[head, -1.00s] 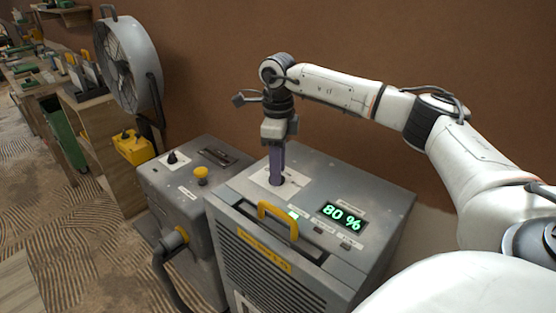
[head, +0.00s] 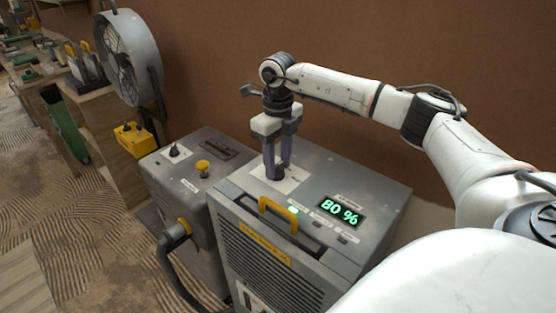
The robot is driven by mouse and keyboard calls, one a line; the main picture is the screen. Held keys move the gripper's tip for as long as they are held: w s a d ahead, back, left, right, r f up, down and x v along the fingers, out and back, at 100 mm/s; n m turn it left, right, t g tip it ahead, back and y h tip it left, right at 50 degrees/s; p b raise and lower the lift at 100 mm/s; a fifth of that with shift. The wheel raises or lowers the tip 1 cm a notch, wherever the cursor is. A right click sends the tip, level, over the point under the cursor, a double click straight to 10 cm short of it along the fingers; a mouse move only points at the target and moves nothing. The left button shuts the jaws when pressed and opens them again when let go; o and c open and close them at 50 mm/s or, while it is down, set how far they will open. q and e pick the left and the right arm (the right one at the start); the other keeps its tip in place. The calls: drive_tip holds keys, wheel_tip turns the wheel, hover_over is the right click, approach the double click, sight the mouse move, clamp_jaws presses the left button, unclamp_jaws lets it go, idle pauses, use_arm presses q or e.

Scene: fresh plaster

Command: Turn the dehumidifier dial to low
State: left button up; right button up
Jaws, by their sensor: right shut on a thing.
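The dehumidifier (head: 380,205) is a grey box with a yellow handle (head: 278,212) and a green display (head: 341,211) reading 80 %. Its dark dial (head: 279,175) sits on a pale label plate (head: 290,184) on the top, towards the wall. My right gripper (head: 278,172) points down over the plate, with its two purple fingers shut on the dial from either side. The fingers hide part of the dial, so I cannot read its setting. My left gripper is not in view.
Left of the dehumidifier stands a second grey machine with a yellow knob (head: 203,166), a black knob (head: 174,150) and a hose (head: 165,255). A large fan (head: 130,58) and a yellow box (head: 131,138) are farther left. The brown wall is close behind.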

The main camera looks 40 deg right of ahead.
sight(278, 166)
drive_tip(key=o, duration=1.1)
drive_tip(key=shift+c, duration=0.2)
drive_tip(key=shift+r, duration=0.1)
wheel_tip(278, 166, up, 10)
drive_tip(key=shift+b, duration=0.4)
